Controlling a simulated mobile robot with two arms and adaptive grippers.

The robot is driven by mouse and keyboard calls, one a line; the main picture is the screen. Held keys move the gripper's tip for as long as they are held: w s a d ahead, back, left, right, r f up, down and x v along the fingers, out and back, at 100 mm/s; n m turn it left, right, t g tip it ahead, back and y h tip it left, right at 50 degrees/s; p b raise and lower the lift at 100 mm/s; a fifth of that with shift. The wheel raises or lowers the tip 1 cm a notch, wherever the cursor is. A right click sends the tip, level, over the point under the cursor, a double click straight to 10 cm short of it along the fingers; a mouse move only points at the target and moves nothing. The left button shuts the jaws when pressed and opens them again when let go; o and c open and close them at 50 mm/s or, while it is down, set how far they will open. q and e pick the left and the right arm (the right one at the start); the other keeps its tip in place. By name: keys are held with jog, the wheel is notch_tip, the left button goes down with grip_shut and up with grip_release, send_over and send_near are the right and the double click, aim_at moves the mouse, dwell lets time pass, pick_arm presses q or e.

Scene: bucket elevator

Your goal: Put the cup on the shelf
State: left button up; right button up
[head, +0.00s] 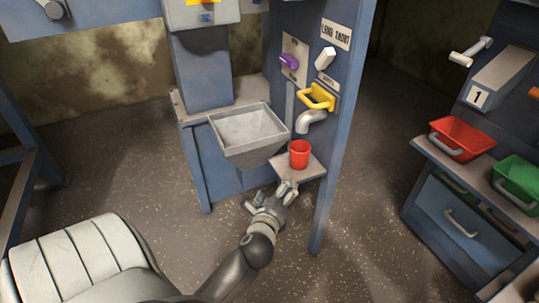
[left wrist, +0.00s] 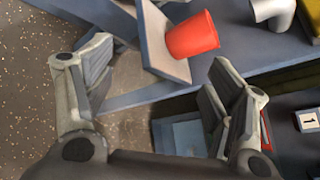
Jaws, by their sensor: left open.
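A red cup (head: 300,154) stands upright on a small grey shelf (head: 312,170) below a grey spout on the blue machine. In the left wrist view the red cup (left wrist: 193,36) sits on the same shelf (left wrist: 165,65), just beyond my fingers. My left gripper (head: 280,193) is below and in front of the shelf, apart from the cup. In the left wrist view its two fingers (left wrist: 160,90) are spread wide with nothing between them. My right gripper is not in view.
A grey hopper (head: 250,135) is left of the cup. A yellow handle (head: 317,97) and the grey spout (head: 310,121) are above it. A red bin (head: 462,138) and a green bin (head: 517,183) stand on the right counter. Speckled floor is open between the machines.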

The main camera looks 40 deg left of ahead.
pick_arm(q)
jog(key=s+d+f+n+g+h, duration=0.3)
jog(key=s+d+f+n+g, duration=0.1)
jog(key=s+d+n, duration=0.4)
jog(key=s+d+f+n+g+h, duration=0.3)
jog(key=s+d+n, duration=0.5)
jog(key=s, duration=0.5)
jog(key=n+g+h, duration=0.1)
jog(key=n+g, duration=0.1)
jog(key=shift+s+f+n+g, duration=0.3)
jog(key=shift+f+n, duration=0.1)
jog(key=shift+d, duration=0.1)
